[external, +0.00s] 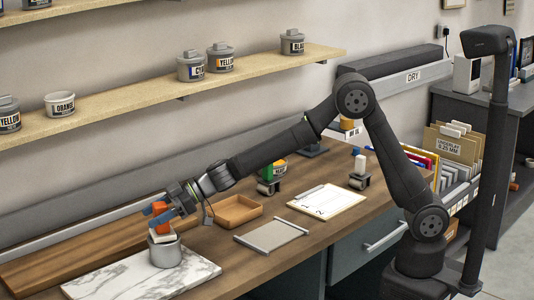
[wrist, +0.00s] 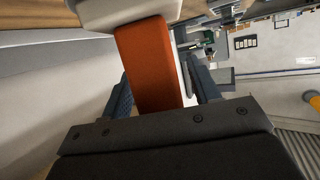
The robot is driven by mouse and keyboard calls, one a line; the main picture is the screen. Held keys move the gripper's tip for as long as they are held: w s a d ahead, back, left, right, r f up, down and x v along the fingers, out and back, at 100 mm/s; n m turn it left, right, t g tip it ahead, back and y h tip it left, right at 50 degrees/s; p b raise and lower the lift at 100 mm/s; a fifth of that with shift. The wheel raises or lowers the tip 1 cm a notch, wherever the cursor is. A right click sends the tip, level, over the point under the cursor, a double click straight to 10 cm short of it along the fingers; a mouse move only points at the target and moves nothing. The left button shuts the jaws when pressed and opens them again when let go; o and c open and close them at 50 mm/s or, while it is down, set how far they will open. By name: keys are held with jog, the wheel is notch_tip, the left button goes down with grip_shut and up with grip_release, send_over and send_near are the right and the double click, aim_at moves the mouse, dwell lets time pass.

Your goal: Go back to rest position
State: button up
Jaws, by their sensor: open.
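My gripper (external: 161,209) is at the lower left in the external view, above the white marble slab (external: 108,281). Its jaws are open. An orange block-like part (external: 161,212) is between the fingers, above a pale part (external: 162,237) on a round grey pot (external: 165,254) standing on the slab. In the wrist view, the orange part (wrist: 150,65) lies between the two dark fingers of my gripper (wrist: 160,80), with a gap at the right finger. Its far end meets a pale piece (wrist: 125,12). Contact with the left finger cannot be told.
A wooden tray (external: 258,210), a grey plate (external: 245,240) and a white sheet on a board (external: 350,196) lie right of my gripper. Stamps or rollers with a green block (external: 273,170) stand behind. A shelf (external: 130,103) with ink pots runs along the wall.

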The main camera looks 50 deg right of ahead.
aim_at(156, 204)
jog(key=v, duration=1.2)
jog(key=x, duration=1.2)
jog(key=shift+a+f, duration=0.1)
jog(key=r, duration=0.3)
jog(key=d+r, duration=0.1)
jog(key=shift+w+r, duration=0.2)
jog(key=shift+r, duration=0.2)
jog(key=w+d+r, duration=0.4)
jog(key=d+r, duration=0.2)
jog(key=d, duration=0.5)
jog(key=w+d+m+t+h, duration=0.2)
jog(key=w+d+m+t, duration=0.15)
jog(key=d, duration=0.65)
jog(key=w+d+m+t+h, duration=0.15)
jog(key=w+d, duration=0.25)
jog(key=d, duration=0.6)
jog(key=d+f+m+t+h, duration=0.2)
jog(key=d+m+h, duration=0.4)
jog(key=d, duration=1.7)
jog(key=shift+s+d+m+t+h, duration=0.15)
jog(key=shift+s+m+t+h, duration=0.3)
jog(key=shift+t, duration=0.35)
